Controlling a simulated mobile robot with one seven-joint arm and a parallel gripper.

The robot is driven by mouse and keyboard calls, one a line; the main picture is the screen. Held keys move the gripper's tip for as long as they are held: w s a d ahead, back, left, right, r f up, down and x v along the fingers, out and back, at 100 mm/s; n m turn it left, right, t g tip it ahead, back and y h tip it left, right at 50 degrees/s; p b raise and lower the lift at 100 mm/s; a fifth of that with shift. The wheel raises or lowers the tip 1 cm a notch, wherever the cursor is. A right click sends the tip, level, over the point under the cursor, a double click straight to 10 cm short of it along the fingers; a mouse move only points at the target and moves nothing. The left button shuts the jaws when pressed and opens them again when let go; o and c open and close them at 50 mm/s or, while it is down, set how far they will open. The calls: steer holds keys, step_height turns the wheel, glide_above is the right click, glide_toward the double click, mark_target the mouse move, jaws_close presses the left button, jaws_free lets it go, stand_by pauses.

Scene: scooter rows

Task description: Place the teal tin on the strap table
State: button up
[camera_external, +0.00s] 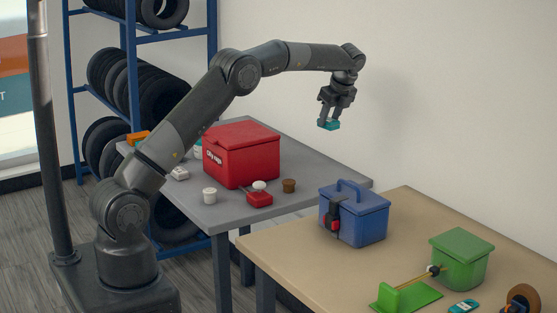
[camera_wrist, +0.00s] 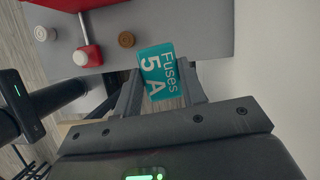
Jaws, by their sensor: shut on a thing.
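My gripper (camera_external: 331,117) is shut on the teal tin (camera_external: 329,126) and holds it in the air, above and beyond the right end of the grey table. In the wrist view the tin (camera_wrist: 158,72) sits between the two fingers, its label "Fuses 5 A" facing the camera. The tan table (camera_external: 290,243) at the right bears a blue lidded box (camera_external: 365,222) with a dark strap and red buckle on its front. I take this to be the strap table. The tin is well above both tabletops and touches neither.
The tan table also holds a green box (camera_external: 461,257), a green stand (camera_external: 405,295) and a teal item (camera_external: 464,306). Its front-left area is clear.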

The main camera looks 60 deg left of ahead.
steer(key=s+d+r+m+t, duration=0.15)
steer(key=s+d, duration=0.35)
steer(key=d, duration=0.8)
steer(key=s+d+f+m, duration=0.15)
steer(key=s+d, duration=0.35)
steer(key=d, duration=0.8)
steer(key=s+d+r+m, duration=0.2)
steer(key=s+d, duration=0.3)
steer(key=d, duration=0.7)
steer(key=s+d+f+m+t, duration=0.15)
steer(key=s+d, duration=0.35)
steer(key=s, duration=0.6)
steer(key=s+d+m+h, duration=0.15)
steer(key=s+d, duration=0.35)
steer(key=s, duration=0.5)
steer(key=s+d+f+m+t, duration=0.15)
steer(key=s+d, duration=0.35)
steer(key=s, duration=0.6)
steer(key=shift+m+g, duration=0.35)
steer(key=shift+g, duration=0.1)
steer(key=w+a+f, duration=0.1)
steer(key=w+f, duration=0.2)
steer(key=w+a+f, duration=0.2)
steer(key=w+f, duration=0.2)
steer(key=w+a+f, duration=0.1)
steer(key=w+f, duration=0.3)
steer(key=shift+a, duration=0.2)
steer(key=shift+w+a+f, duration=0.1)
steer(key=shift+w+f, duration=0.15)
steer(key=shift+f, duration=1.85)
